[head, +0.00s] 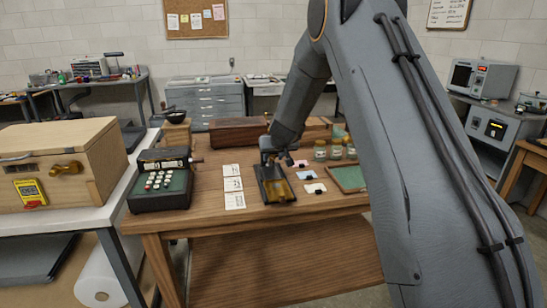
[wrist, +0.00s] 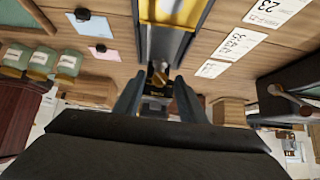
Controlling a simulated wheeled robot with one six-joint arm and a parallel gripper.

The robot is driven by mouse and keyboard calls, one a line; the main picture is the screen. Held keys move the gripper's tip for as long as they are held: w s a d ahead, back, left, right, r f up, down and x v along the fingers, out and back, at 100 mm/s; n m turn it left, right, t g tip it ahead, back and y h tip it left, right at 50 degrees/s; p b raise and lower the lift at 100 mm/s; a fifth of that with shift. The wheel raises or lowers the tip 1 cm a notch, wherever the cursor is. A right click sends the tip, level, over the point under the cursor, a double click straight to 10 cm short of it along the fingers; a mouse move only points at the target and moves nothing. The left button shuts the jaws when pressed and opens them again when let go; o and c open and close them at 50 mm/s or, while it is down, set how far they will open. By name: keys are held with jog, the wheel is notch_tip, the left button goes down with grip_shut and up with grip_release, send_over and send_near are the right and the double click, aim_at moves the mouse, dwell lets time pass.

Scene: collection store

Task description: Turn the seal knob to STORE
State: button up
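A brass knob-like fitting (head: 66,169) sits on the front of the wooden crate (head: 100,165) at the left, right of a yellow tag. I cannot read any STORE mark, so I cannot be sure it is the seal knob. My gripper (head: 284,158) is well to its right, over the wooden table, at the far end of a dark device with a yellow plate (head: 276,186). In the wrist view my gripper (wrist: 160,84) has its fingers apart. A small brass part (wrist: 159,76) shows between them, with no clear contact. The crate's fitting is not seen there.
A dark keyed machine (head: 160,182) stands on the wooden table (head: 215,215), left of the number cards (head: 234,185). Small coloured cards, several jars (head: 336,149) and a green tray (head: 348,178) lie to the right. A long reddish box (head: 238,131) is behind.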

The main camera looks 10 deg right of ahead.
grip_shut()
